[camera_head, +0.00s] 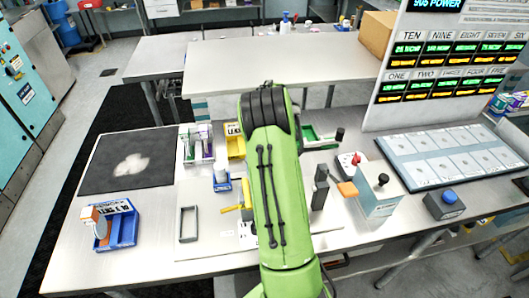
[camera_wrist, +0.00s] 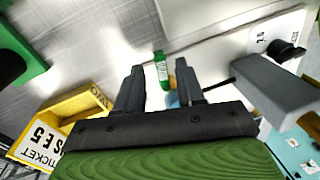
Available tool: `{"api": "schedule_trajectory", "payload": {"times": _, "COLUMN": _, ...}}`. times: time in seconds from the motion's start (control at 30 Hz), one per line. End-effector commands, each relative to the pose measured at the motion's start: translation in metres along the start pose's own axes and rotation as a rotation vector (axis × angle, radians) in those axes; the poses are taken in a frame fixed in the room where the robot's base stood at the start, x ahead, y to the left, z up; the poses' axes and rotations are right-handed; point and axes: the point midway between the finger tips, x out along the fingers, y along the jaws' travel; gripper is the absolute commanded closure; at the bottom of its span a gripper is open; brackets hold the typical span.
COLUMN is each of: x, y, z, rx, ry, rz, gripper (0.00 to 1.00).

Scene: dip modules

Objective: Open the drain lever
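My gripper (camera_wrist: 160,85) is open in the wrist view, with its two dark fingers apart and nothing held between them. In the head view my green arm link hides it. No part is clearly marked as the drain lever, so I cannot tell which one it is. In the wrist view a grey block (camera_wrist: 278,92) with a thin dark rod lies to the right of my fingers, and a black knob (camera_wrist: 286,51) sits beyond it.
A yellow bin (camera_wrist: 62,117) is left of my fingers. A small green bottle (camera_wrist: 161,69) shows beyond the gap between them. In the head view a grey-blue box with a black knob (camera_head: 376,203), a blue-button box (camera_head: 445,204) and a blue tray (camera_head: 122,232) stand on the table.

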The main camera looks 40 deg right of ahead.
Motion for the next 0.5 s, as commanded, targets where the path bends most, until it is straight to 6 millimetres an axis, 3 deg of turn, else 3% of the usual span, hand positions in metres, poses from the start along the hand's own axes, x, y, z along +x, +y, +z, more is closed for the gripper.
{"api": "schedule_trajectory", "payload": {"times": 0.3, "x": -0.09, "y": 0.001, "z": 0.001, "rx": 0.001, "ry": 0.001, "rz": 0.007, "gripper": 0.62}}
{"api": "schedule_trajectory", "payload": {"times": 0.5, "x": -0.137, "y": 0.0, "z": 0.0, "rx": 0.0, "ry": 0.001, "rz": 0.004, "gripper": 0.62}}
